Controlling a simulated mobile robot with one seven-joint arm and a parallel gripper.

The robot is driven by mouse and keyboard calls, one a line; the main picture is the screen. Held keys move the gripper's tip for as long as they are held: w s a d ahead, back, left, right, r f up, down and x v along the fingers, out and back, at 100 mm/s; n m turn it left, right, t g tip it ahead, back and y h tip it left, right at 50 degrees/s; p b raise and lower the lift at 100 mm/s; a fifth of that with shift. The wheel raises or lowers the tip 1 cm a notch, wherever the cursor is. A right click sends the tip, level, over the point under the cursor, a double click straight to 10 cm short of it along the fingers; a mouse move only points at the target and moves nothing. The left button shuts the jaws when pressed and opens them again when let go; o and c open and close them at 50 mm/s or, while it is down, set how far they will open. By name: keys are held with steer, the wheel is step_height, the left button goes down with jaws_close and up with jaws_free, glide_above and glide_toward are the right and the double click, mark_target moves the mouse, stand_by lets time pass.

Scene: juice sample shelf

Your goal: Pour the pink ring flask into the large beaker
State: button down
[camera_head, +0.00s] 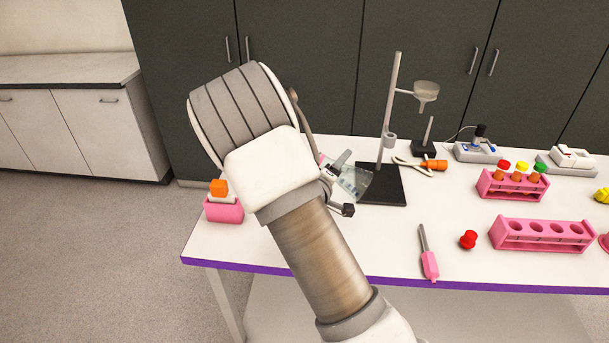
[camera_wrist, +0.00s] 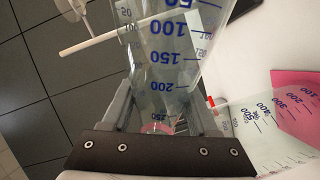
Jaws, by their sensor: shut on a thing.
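My gripper (camera_wrist: 160,112) is shut on a clear glass flask (camera_wrist: 165,62) with blue marks from 50 to 250, which fills the upper middle of the wrist view. A pinkish patch, seemingly its ring (camera_wrist: 157,127), shows between the fingers. A larger clear beaker (camera_wrist: 268,122) with marks in the hundreds is close by at the right of the wrist view. In the head view, my arm hides most of my gripper; clear glass (camera_head: 354,182) shows beside it, and I cannot tell which vessel that is. Any liquid is unclear.
A retort stand (camera_head: 383,190) with a funnel (camera_head: 426,92) is just right of my gripper in the head view. Pink racks (camera_head: 540,235), a red stopper (camera_head: 468,239) and a pink-handled tool (camera_head: 429,263) lie farther right. A pink box (camera_head: 224,211) is at the table's left end.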

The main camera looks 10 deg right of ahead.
steer(key=shift+f+n, duration=0.4)
steer(key=shift+f, duration=0.1)
steer(key=shift+w+r+p, duration=0.1)
steer(key=shift+r+p, duration=0.2)
steer(key=shift+r, duration=0.05)
steer(key=shift+w+a+r+n+h+p, duration=0.2)
steer(key=shift+r+n+p, duration=0.25)
steer(key=shift+p, duration=0.3)
steer(key=shift+w+a+r+n+h+p, duration=0.1)
steer(key=shift+a+r+n+h+p, duration=0.1)
steer(key=shift+a+r+n+p, duration=0.35)
steer(key=shift+d+f+n+p, duration=0.15)
steer(key=shift+f+n+p, duration=0.55)
steer(key=shift+n, duration=0.3)
stand_by(3.8)
steer(key=shift+r, duration=0.1)
steer(key=shift+s+d+m+b, duration=0.1)
steer(key=shift+d+m+b, duration=0.05)
steer(key=shift+m+b, duration=0.55)
steer(key=shift+s+d+m+b, duration=0.1)
steer(key=shift+m+b, duration=0.5)
steer(key=shift+m, duration=0.1)
